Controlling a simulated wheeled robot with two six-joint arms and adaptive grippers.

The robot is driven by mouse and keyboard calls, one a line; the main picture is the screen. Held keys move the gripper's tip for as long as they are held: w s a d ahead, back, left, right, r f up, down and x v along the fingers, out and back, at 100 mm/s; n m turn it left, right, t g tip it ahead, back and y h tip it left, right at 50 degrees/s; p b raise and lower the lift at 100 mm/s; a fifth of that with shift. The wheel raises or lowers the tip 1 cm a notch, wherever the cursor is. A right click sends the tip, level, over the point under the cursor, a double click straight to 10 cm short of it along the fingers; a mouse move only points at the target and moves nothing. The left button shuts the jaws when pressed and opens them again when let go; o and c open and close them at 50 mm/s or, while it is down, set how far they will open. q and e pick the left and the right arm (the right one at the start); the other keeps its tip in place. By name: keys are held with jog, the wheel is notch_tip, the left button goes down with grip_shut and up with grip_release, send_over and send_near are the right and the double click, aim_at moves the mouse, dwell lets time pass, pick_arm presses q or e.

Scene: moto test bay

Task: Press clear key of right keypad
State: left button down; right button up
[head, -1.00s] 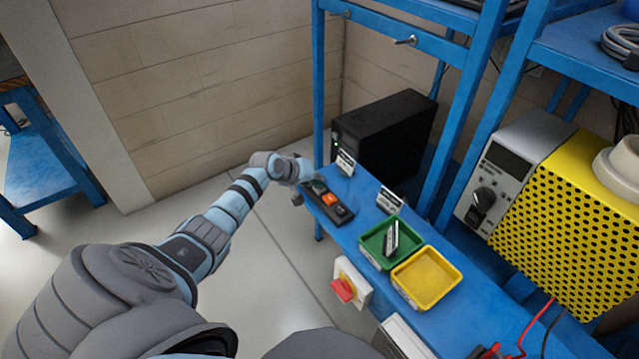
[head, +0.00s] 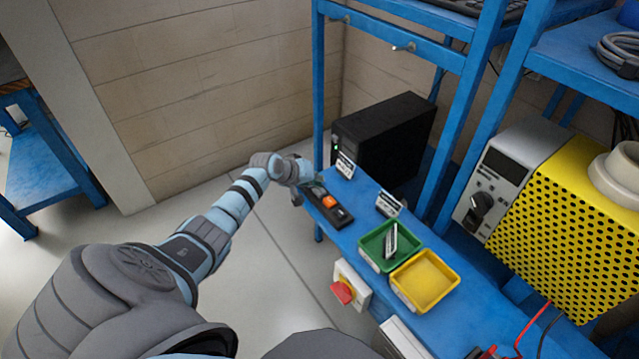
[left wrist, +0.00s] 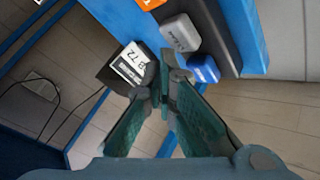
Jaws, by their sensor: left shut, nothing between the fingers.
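A dark keypad (head: 331,207) lies along the front edge of the blue bench in the head view, with an orange key near its middle. It is the only keypad I can make out. In the left wrist view the keypad (left wrist: 207,12) shows part of an orange key, a grey key (left wrist: 180,32) and a blue key (left wrist: 204,69). The lettering on the keys is too small to read. My left gripper (left wrist: 164,80) is shut and empty, its tips close to the grey and blue keys; contact cannot be told. It covers the keypad's far end in the head view. My right gripper is out of view.
Label cards (head: 345,165) stand behind the keypad, one near a black box (head: 385,135). A green tray (head: 376,254), a yellow tray (head: 425,280) and a red switch (head: 342,292) are nearer me. Blue frame posts (head: 318,90) rise behind.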

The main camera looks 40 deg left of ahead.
aim_at(317, 189)
pick_arm(q)
jog(key=shift+r, duration=0.1)
notch_tip(317, 189, up, 5)
jog(key=p, duration=0.5)
jog(key=shift+r, duration=0.15)
dwell(0.8)
